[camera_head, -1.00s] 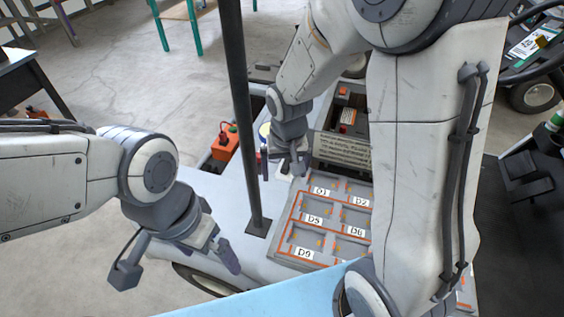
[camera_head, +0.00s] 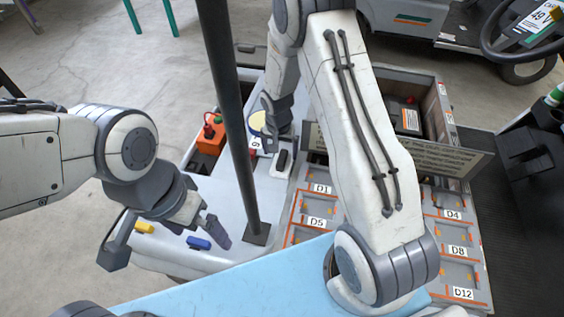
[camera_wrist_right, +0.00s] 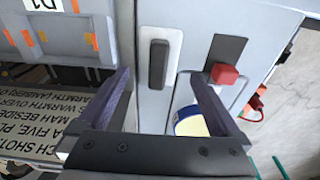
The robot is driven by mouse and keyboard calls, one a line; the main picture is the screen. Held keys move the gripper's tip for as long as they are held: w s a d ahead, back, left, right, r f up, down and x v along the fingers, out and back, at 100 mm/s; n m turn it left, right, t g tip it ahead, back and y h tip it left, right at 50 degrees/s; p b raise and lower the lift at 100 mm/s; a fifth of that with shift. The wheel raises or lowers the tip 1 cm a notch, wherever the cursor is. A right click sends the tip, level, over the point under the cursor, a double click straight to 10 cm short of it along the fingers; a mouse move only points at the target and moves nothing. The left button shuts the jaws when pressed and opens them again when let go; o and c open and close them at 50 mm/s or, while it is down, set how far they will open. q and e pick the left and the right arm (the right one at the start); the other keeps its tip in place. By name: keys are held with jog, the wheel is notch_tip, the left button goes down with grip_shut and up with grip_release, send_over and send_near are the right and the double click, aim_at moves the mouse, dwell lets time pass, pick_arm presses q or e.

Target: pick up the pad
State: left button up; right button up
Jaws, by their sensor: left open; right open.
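A round cream piece with a blue rim (camera_head: 257,122), possibly the pad, sits on the pale cart surface; I cannot tell for certain. In the right wrist view it (camera_wrist_right: 191,122) shows between my right fingers, nearer the right one and partly hidden by the gripper. A black bar (camera_wrist_right: 158,64) lies on a white plate, and a red block (camera_wrist_right: 224,74) lies on a dark plate. My right gripper (camera_head: 275,137) is open and empty, close to these. My left gripper (camera_head: 165,240) is open and empty over the cart's left side.
A dark upright post (camera_head: 232,120) stands between my arms. A tray of labelled compartments (camera_head: 314,206) lies right of it, with a lettered board (camera_head: 438,157) behind. An orange box (camera_head: 210,135), a yellow piece (camera_head: 144,227) and a blue piece (camera_head: 199,243) are at left.

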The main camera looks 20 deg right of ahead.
aim_at(282, 157)
jog(key=shift+w+d+f, duration=0.15)
jog(key=shift+f, duration=0.75)
jog(key=shift+w+d+f, duration=0.1)
jog(key=shift+d+f, duration=0.05)
jog(key=shift+f, duration=0.7)
jog(key=shift+w+d+f, duration=0.15)
jog(key=shift+f, duration=0.75)
jog(key=c, duration=1.3)
jog(key=shift+r, duration=0.6)
jog(key=shift+c, duration=0.2)
notch_tip(282, 157, up, 3)
jog(key=shift+f, duration=0.1)
jog(key=s+d+r, duration=0.7)
jog(key=s, duration=0.2)
jog(key=shift+s, duration=0.2)
jog(key=o, duration=0.6)
jog(key=shift+c, duration=1.4)
